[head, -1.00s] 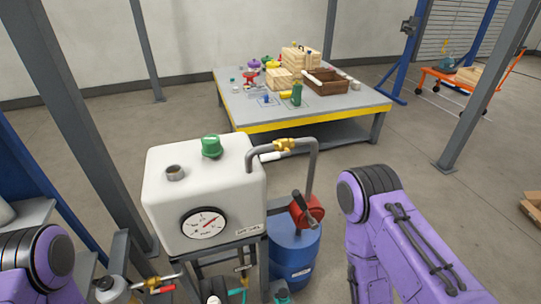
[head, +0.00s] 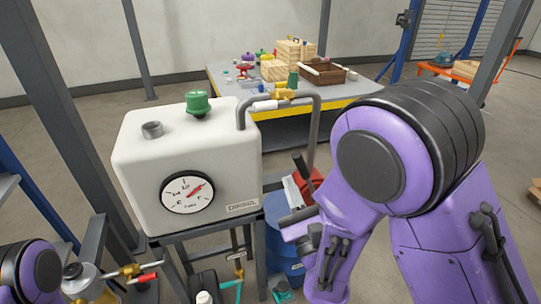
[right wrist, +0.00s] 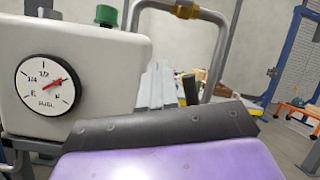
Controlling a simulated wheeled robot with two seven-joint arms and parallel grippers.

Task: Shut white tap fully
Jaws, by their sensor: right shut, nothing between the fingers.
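The white tap's lever (head: 265,105) is a short white handle on a brass valve body (head: 284,94). The valve sits in the grey pipe (head: 318,135) that rises from the white tank (head: 185,150). The lever points left, roughly along the pipe. My right gripper (head: 291,188) is shut and empty, below the valve and right of the tank, partly hidden by my purple arm. In the right wrist view its grey fingers (right wrist: 156,85) point up, apart from the pipe. The brass valve (right wrist: 186,9) is at that view's top edge; the lever is not clear there. My left gripper is out of view.
A green cap (head: 197,103) and a dial gauge (head: 187,192) are on the tank. A blue drum (head: 283,243) with a red hand pump (head: 312,182) stands right of it. A red-handled tap (head: 146,278) is low at left. A cluttered workbench (head: 226,85) stands behind.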

